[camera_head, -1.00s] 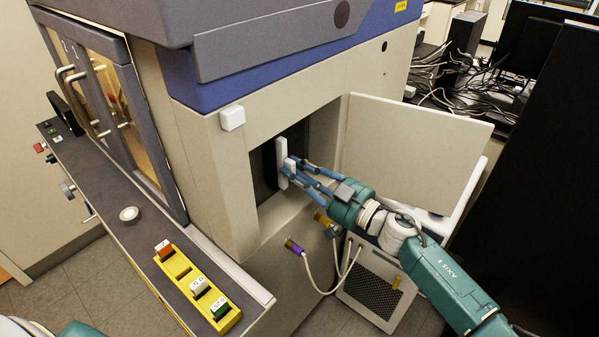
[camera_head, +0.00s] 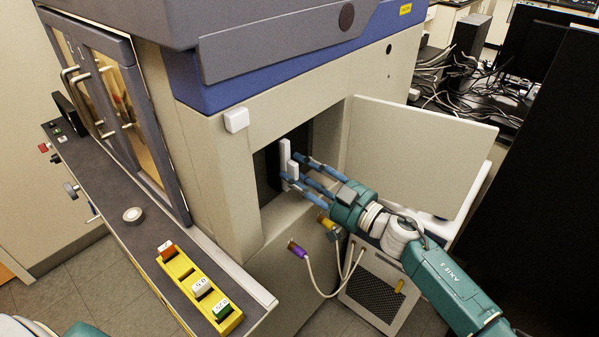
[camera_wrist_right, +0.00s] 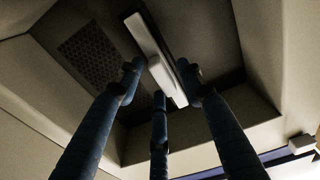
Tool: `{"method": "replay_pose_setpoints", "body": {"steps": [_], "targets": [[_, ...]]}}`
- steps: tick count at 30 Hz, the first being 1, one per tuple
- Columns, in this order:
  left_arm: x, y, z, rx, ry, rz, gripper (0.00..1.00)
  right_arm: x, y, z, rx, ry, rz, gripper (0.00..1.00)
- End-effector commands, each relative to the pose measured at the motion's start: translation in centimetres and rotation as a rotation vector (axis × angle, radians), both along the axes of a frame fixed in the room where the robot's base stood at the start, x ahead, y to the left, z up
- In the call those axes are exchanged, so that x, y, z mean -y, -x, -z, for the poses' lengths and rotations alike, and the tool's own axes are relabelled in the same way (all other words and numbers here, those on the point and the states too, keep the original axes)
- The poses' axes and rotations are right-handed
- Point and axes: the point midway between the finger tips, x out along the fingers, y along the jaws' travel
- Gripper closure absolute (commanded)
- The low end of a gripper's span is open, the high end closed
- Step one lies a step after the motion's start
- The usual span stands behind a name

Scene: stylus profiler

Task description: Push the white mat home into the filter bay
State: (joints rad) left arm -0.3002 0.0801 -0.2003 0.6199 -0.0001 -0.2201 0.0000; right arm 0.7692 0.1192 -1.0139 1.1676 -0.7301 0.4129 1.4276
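The white mat (camera_head: 285,158) is an upright, narrow white plate with a small white block (camera_head: 293,170) on its near face. It stands in the mouth of the filter bay (camera_head: 303,204), a dark square opening in the beige cabinet. In the right wrist view the mat (camera_wrist_right: 148,40) runs slantwise between my fingers, in front of the dark bay interior. My right gripper (camera_head: 298,172) has its blue fingers spread around the block; in the wrist view (camera_wrist_right: 160,82) gaps show beside it, so it looks open. How deep the mat sits is hard to tell. My left gripper is out of view.
The beige bay door (camera_head: 420,155) stands open to the right of my right wrist. A purple plug (camera_head: 297,249) and a yellow plug (camera_head: 325,220) with cables stick out below the bay. A yellow rack (camera_head: 200,287) of labelled blocks lies on the grey ledge at left.

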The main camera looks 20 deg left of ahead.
Motion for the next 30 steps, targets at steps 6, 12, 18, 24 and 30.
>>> {"method": "replay_pose_setpoints", "body": {"steps": [6, 12, 18, 24, 30], "targets": [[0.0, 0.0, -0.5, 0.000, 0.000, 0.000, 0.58, 0.5, 0.1, -0.2, -0.001, 0.001, 0.001, 0.62], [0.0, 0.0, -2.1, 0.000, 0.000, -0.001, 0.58, 2.3, 0.8, -0.3, -0.002, 0.000, 0.002, 0.62], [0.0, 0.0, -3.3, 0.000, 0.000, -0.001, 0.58, 4.2, 1.5, -0.3, -0.002, 0.000, 0.001, 0.62], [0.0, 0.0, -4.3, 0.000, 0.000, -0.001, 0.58, 6.0, 2.1, -0.2, -0.001, 0.001, 0.001, 0.62], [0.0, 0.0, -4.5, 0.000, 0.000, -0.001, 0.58, 6.6, 2.4, -0.1, -0.001, -0.001, 0.000, 0.62]]}}
